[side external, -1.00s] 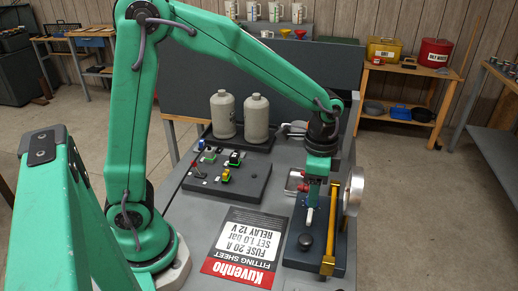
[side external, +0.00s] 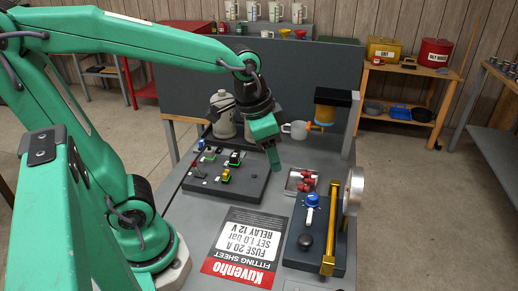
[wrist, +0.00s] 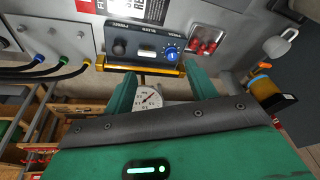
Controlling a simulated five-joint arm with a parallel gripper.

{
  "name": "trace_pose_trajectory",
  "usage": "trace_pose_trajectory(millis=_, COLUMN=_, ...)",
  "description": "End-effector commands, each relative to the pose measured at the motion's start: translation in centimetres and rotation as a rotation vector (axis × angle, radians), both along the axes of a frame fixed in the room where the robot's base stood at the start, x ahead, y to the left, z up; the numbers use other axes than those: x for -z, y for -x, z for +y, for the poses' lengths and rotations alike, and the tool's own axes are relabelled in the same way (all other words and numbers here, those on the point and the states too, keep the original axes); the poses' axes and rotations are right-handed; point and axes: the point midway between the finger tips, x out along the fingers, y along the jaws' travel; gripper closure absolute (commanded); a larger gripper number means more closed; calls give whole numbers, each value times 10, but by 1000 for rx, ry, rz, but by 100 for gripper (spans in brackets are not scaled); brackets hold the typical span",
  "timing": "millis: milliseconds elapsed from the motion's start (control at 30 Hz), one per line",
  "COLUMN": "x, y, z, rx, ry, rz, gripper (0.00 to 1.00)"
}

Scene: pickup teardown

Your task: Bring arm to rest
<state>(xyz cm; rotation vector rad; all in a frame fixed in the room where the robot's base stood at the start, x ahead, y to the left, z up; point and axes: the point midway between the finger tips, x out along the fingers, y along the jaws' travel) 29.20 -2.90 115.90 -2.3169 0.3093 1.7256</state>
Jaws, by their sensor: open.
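My gripper (side external: 275,160) hangs in the air over the bench, between the block with small coloured parts and the grey unit with the blue knob. In the wrist view its two green fingers (wrist: 161,82) are apart with nothing held between them. Beyond the fingers are the yellow bar and the white dial gauge (wrist: 148,97). My gripper touches nothing that I can see.
The unit with the blue knob (side external: 312,200), yellow bar (side external: 331,228) and round gauge (side external: 354,191) stands at the bench's right. Red parts sit in a tray (side external: 292,182). A white mug (side external: 296,130), grey bottles (side external: 222,113) and a fitting sheet (side external: 245,247) are nearby.

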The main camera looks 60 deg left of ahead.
Motion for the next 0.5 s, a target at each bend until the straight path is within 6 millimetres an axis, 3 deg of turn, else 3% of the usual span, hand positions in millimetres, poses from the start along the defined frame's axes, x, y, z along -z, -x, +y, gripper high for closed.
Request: trace_pose_trajectory(millis=500, x=-19, y=61, z=27, rx=-270, ry=82, rz=-179, gripper=44)
